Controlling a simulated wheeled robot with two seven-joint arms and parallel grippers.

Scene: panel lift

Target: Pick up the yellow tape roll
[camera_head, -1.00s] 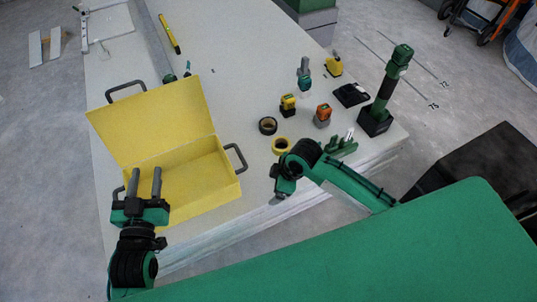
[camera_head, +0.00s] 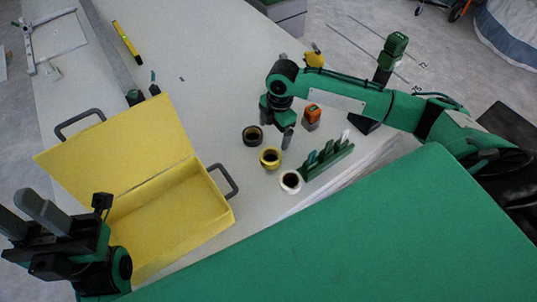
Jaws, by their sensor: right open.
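The yellow tape roll (camera_head: 271,165) lies on the table near its front edge, between a black roll and a white roll. My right gripper (camera_head: 286,137) points down just behind and right of it, apart from it in the picture. One finger shows clearly; the other is mostly hidden. It is open and holds nothing that I can see. My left gripper (camera_head: 26,214) is at the lower left, its two fingers apart and empty, far from the roll.
The black tape roll (camera_head: 252,144) and white tape roll (camera_head: 290,189) flank the yellow one. A green rack (camera_head: 328,163) of tools stands to the right, with an orange-topped device (camera_head: 312,114) behind. An open yellow toolbox (camera_head: 185,222) is on the left. The table (camera_head: 205,100) behind is mostly clear.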

